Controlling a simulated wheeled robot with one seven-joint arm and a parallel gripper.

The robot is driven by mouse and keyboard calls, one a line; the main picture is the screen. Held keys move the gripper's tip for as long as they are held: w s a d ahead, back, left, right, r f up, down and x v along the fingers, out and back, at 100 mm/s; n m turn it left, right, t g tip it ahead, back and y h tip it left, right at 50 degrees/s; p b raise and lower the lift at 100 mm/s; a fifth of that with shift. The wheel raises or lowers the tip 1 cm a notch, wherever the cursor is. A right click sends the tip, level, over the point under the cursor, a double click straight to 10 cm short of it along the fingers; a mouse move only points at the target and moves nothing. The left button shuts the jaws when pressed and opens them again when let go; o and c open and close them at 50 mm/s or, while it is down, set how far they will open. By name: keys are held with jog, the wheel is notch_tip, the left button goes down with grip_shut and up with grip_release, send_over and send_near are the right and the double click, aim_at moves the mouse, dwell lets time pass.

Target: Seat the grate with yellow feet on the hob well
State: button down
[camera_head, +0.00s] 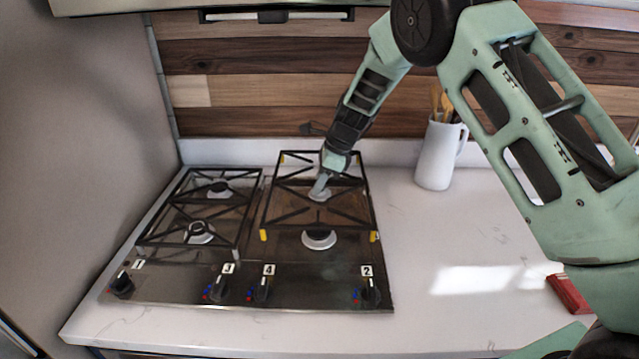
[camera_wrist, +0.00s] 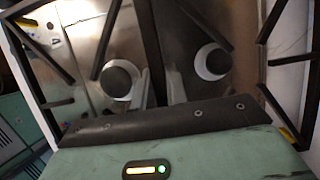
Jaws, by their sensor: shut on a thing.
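The black grate with yellow feet (camera_head: 316,227) is over the right half of the hob (camera_head: 330,284). Its near yellow feet show at its front corners, and its back edge reaches toward the wall. The right well's front burner (camera_head: 319,239) shows just in front of the grate's near part. My gripper (camera_head: 320,188) is shut on the grate near its middle, coming down from behind. In the wrist view, grate bars (camera_wrist: 188,12) cross above two round burners (camera_wrist: 212,62). I cannot tell whether the feet touch the hob. The fingertips are partly hidden.
A second grate (camera_head: 194,243) sits over the left burners. Numbered knobs (camera_head: 371,292) line the hob's front. A white jug (camera_head: 437,154) with wooden utensils stands at the back right, and a red object (camera_head: 568,293) lies at the right. The counter between is clear.

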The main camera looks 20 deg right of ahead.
jog(key=shift+f+b, duration=1.5)
jog(key=shift+f, duration=0.95)
jog(key=shift+p, duration=0.45)
jog(key=shift+f, duration=0.55)
dwell(0.9)
jog(key=c, duration=1.3)
grip_release()
jog(key=shift+f, duration=0.1)
jog(key=shift+p, duration=0.3)
jog(key=shift+r+p, duration=3.05)
jog(key=shift+r, duration=0.55)
